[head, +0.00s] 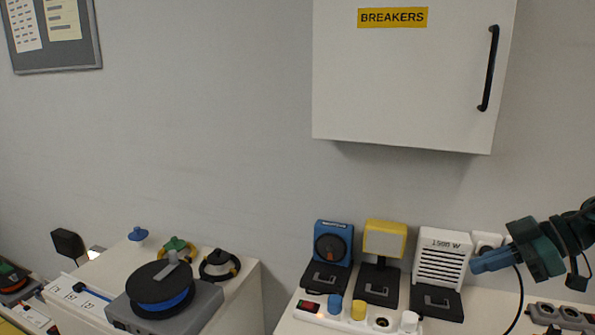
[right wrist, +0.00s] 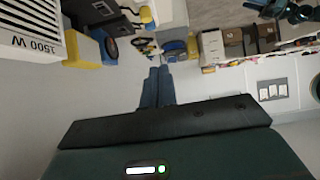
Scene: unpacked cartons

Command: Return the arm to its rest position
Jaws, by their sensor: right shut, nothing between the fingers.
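My right gripper (head: 478,265) shows at the right of the head view, its arm coming in from the right edge. Its blue fingers are shut with nothing between them and point left, by the right side of the white 1500 W heater (head: 442,265). I cannot tell whether they touch it. In the right wrist view, the closed fingertips (right wrist: 158,74) stand over plain grey, with nothing held. Dark arm-like parts (right wrist: 294,11) at the top right of that view may be my left arm; its jaws cannot be made out. The left gripper is not in the head view.
A blue dial unit (head: 333,250) and a yellow-framed unit (head: 384,242) stand left of the heater. A black cable hangs near the gripper. The BREAKERS cabinet (head: 410,80) juts from the wall above. A blue-black reel (head: 161,285) lies left. The wall between is clear.

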